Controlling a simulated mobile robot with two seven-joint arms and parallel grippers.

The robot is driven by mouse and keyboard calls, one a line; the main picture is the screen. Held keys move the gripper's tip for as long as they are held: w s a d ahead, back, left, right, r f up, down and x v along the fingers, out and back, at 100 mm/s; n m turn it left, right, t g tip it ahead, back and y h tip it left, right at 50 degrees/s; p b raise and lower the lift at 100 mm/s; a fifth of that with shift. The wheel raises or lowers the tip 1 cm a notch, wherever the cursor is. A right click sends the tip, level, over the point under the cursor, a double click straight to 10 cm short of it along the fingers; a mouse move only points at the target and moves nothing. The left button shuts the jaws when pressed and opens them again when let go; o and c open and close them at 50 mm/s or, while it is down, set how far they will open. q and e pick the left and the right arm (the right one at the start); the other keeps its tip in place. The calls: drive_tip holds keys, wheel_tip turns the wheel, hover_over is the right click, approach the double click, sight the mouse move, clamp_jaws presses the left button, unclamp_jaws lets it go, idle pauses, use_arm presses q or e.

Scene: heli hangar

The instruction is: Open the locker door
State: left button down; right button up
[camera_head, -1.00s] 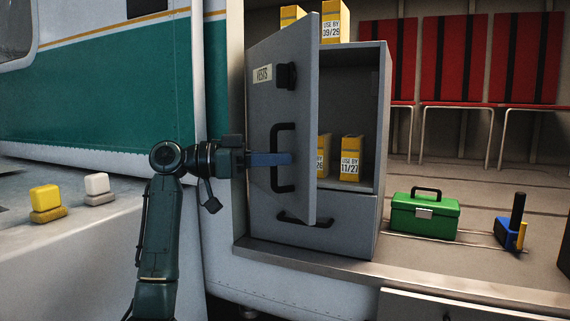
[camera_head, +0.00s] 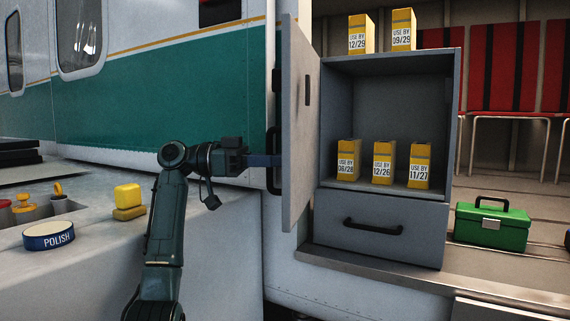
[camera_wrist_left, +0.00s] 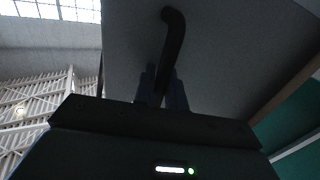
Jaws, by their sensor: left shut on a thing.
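The grey locker (camera_head: 390,120) stands with its door (camera_head: 297,130) swung wide open to the left, seen nearly edge-on in the head view. My left gripper (camera_head: 270,160) is shut on the black door handle (camera_head: 273,172) on the door's outer face. The left wrist view shows the gripper's two fingers (camera_wrist_left: 162,88) around the handle (camera_wrist_left: 172,45), with the grey door (camera_wrist_left: 225,60) behind. Inside the locker, several yellow boxes with use-by labels, one of them the box marked 12/26 (camera_head: 383,163), stand on the shelf. My right gripper is not in view.
A closed drawer (camera_head: 375,228) is below the compartment. Two yellow boxes (camera_head: 361,35) stand on the locker. A green toolbox (camera_head: 491,224) is at its right. A polish tin (camera_head: 48,236) and a yellow block (camera_head: 128,202) sit on the left counter.

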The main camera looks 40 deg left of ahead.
use_arm(q)
drive_tip(key=shift+s+a+f, duration=0.1)
drive_tip(key=shift+s+a, duration=0.05)
drive_tip(key=shift+a, duration=0.2)
drive_tip(key=c, duration=1.8)
unclamp_jaws()
drive_tip(key=shift+c, duration=0.2)
drive_tip(key=shift+s, duration=0.1)
wheel_tip(320, 180, up, 10)
drive_tip(key=shift+a+r+p, duration=0.1)
drive_tip(key=shift+p, duration=0.95)
